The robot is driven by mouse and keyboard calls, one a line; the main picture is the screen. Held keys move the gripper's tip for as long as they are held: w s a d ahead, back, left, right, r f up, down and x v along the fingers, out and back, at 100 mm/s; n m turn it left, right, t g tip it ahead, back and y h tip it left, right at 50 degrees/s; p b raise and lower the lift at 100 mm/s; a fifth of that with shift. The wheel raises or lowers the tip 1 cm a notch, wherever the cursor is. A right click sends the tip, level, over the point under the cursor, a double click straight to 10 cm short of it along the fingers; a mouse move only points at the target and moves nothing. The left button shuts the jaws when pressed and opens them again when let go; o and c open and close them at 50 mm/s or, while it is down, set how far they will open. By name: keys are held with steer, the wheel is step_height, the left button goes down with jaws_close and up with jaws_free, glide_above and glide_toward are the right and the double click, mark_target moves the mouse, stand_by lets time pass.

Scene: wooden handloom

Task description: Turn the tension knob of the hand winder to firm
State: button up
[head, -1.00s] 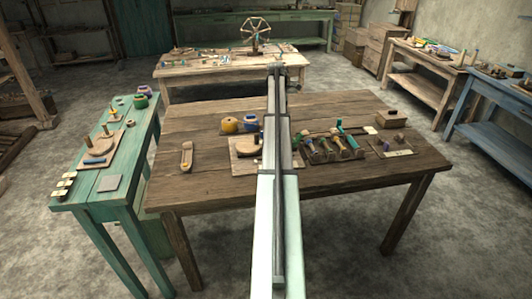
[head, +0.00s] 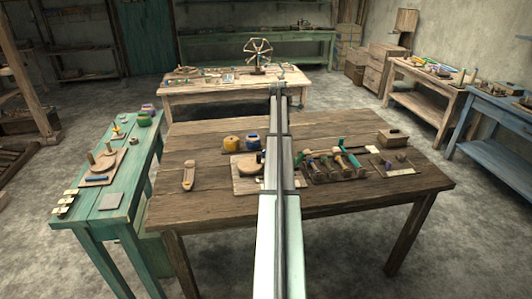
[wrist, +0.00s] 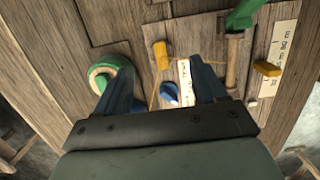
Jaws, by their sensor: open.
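In the wrist view a blue knob (wrist: 167,91) with a small white mark sits on a wooden board. Beside it lies a narrow white strip (wrist: 185,82) whose marks are too small to read, so I cannot tell the knob's setting. My gripper (wrist: 162,70) is open and empty. Its two dark fingers stand apart on either side of the knob, with the right finger nearer to it. I cannot tell how high the fingers are above the board. In the head view my arm reaches to the pale far table (head: 190,92); the fingers are too small to make out there.
In the wrist view a green and cream ring (wrist: 103,75) lies by the left finger. A yellow peg (wrist: 160,53) with a thread stands above the knob. A green handle (wrist: 246,12), wooden roller (wrist: 232,62) and yellow piece (wrist: 267,68) are at the right.

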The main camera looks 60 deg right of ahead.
steer(key=shift+w, duration=0.15)
steer(key=shift+c, duration=0.8)
steer(key=shift+t, duration=0.3)
steer(key=w+a+r, duration=0.1)
steer(key=w+r, duration=0.2)
steer(key=w+a+r, duration=0.1)
steer(key=shift+w+a+r, duration=0.2)
steer(key=shift+a+r, duration=0.1)
steer(key=shift+a, duration=0.05)
steer(key=c, duration=0.4)
steer(key=a+f+m, duration=0.1)
steer(key=f+m, duration=0.3)
steer(key=m, duration=0.5)
steer(key=a+f+m, duration=0.1)
steer(key=f+m, duration=0.3)
steer(key=m, duration=0.5)
steer(key=w+a+f+m+y, duration=0.1)
steer(key=f+m, duration=0.3)
steer(key=m, duration=0.6)
steer(key=shift+w+a+f+t, duration=0.1)
steer(key=shift+f+t, duration=0.15)
steer(key=shift+t, duration=0.05)
jaws_close()
